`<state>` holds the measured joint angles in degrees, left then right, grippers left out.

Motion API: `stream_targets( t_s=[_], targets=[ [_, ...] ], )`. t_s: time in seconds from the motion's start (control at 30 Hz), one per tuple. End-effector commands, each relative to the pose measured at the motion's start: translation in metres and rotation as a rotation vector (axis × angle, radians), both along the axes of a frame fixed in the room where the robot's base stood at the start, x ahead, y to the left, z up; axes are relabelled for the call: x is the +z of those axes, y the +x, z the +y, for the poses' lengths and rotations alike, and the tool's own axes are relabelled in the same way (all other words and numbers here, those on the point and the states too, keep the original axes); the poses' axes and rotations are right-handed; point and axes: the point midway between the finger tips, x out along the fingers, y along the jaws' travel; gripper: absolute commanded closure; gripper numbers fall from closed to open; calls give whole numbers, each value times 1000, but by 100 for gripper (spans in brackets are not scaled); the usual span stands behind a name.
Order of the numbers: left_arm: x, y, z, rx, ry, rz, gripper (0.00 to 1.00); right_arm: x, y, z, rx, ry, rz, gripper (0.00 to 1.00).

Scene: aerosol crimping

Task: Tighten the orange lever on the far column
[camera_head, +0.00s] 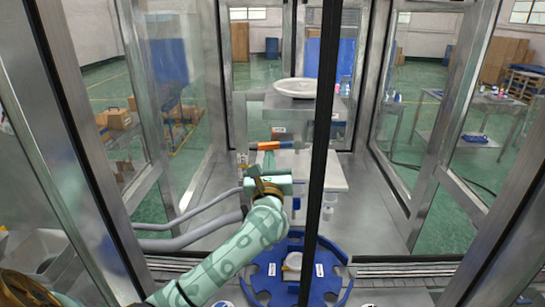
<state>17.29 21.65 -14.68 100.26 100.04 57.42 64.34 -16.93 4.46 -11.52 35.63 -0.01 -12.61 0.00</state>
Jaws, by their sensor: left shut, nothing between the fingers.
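The orange lever (265,146) lies roughly level in front of the pale machine, near a slim grey column (241,125) on its left. My left arm reaches in from the lower left through the open enclosure. My left gripper (268,162) is just below the lever in the picture, shut with nothing in it. The wrist hides part of the gripper, and I cannot tell whether the fingers touch the lever. My right gripper is not in view.
A white round dish (296,88) sits above the machine. A blue rotary plate (262,272) with a pale round part lies below my wrist. A dark upright frame bar (322,150) crosses the view just right of the lever. Grey hoses (190,230) run at left.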

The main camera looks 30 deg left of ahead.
Motion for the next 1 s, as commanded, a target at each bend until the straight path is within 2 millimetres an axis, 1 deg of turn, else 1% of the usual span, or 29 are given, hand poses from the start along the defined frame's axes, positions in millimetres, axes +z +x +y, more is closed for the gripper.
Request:
stream_targets(
  t_s=[0.03,0.1,0.4,0.87,0.93,1.0],
  targets=[
    [4,-1,1,0,18,12,100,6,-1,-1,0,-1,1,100],
    [6,-1,2,1,41,27,100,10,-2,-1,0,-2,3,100],
    [7,-2,3,0,94,59,100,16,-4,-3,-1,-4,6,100],
    [7,-2,3,0,97,61,100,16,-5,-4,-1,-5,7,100],
    [3,-2,2,0,95,61,100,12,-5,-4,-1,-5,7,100],
    [-5,-1,-1,0,95,61,100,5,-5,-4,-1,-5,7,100]
  ],
)
